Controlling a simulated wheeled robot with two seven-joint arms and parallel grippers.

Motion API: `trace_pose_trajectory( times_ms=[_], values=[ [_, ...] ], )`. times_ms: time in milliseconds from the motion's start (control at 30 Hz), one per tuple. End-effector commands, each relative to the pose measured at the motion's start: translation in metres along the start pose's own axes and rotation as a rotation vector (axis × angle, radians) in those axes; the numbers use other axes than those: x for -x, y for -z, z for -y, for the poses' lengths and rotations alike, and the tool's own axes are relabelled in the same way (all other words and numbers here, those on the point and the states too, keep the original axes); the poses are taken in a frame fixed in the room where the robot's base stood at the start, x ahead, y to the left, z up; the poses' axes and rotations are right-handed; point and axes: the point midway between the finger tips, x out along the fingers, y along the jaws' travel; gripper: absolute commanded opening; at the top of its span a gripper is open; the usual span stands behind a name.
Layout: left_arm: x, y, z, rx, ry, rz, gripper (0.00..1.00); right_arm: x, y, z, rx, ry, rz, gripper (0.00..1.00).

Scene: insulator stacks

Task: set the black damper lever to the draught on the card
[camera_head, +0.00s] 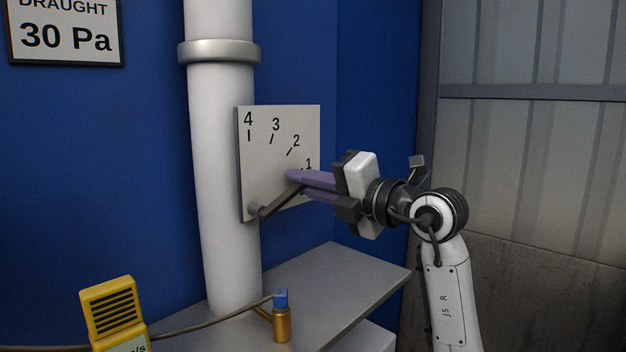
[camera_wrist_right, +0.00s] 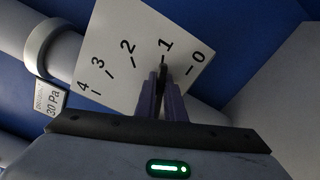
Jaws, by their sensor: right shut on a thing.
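The black damper lever (camera_head: 279,204) is pivoted low on a pale scale plate (camera_head: 260,150), fixed to the white pipe (camera_head: 222,140). It slants up to the right. My right gripper (camera_head: 300,181) is shut on its free end with purple fingers. In the right wrist view the lever (camera_wrist_right: 161,76) shows between the fingers (camera_wrist_right: 161,95), its tip close to the 1 mark. The plate (camera_wrist_right: 140,45) reads 4, 3, 2, 1, 0 there; in the head view the 0 is hidden. The card (camera_head: 65,37) reads "DRAUGHT 30 Pa". My left gripper is out of view.
A grey shelf (camera_head: 335,285) lies below the plate. A brass cylinder with a blue top (camera_head: 282,318) stands on it, with a hose running left. A yellow slatted device (camera_head: 113,307) is at lower left. Grey panelled wall (camera_head: 540,150) is at the right.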

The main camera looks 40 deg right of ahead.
Motion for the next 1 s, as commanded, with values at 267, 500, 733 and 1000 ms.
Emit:
trace_pose_trajectory(
  times_ms=[267,500,733,1000],
  values=[
    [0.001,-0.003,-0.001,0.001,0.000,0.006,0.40,0.001,0.000,0.001,0.001,0.001,0.000,0.16],
    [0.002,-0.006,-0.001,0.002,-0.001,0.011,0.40,0.001,-0.001,0.000,0.002,0.000,0.001,0.28],
    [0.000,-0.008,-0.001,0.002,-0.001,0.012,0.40,0.009,-0.001,0.001,0.003,-0.001,0.003,0.28],
    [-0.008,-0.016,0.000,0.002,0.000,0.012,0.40,0.058,0.000,0.002,0.006,0.000,0.004,0.28]
  ],
)
